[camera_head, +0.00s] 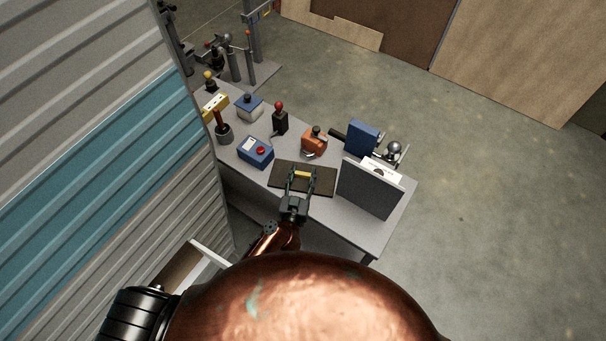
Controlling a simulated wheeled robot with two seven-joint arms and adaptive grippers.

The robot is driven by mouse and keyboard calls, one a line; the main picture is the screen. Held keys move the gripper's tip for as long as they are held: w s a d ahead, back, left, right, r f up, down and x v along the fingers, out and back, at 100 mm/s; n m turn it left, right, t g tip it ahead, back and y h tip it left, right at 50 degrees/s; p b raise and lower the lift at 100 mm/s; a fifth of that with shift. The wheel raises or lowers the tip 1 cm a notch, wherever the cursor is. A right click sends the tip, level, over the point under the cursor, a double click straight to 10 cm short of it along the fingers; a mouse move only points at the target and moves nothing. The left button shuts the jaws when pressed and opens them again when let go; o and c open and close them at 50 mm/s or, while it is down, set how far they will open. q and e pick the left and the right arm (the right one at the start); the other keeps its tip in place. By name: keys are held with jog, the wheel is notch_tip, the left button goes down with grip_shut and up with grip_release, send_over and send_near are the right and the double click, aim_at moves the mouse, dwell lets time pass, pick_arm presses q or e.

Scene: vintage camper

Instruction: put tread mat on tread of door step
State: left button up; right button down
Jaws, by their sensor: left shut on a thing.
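The tread mat (322,183) is a dark brown rectangular pad with a yellow grip on its upper face, seen at the near part of a grey table. My left gripper (302,175) reaches over the mat from the near side and is shut on its yellow grip. The mat looks flat at the table top; I cannot tell whether it is lifted. What looks like the door step (212,254), a pale-edged brown tread, juts from the camper's side at the lower left, partly hidden by my body. My right gripper is not in view.
The grey table (370,235) holds a blue box (256,151) with a red button, an orange device (314,142), a dark upright panel (369,188) right of the mat, and several other tools. The ribbed camper wall (110,150) stands close at left. The floor at right is clear.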

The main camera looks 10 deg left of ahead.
pick_arm(q)
jog(key=shift+r, duration=0.15)
jog(key=o, duration=1.3)
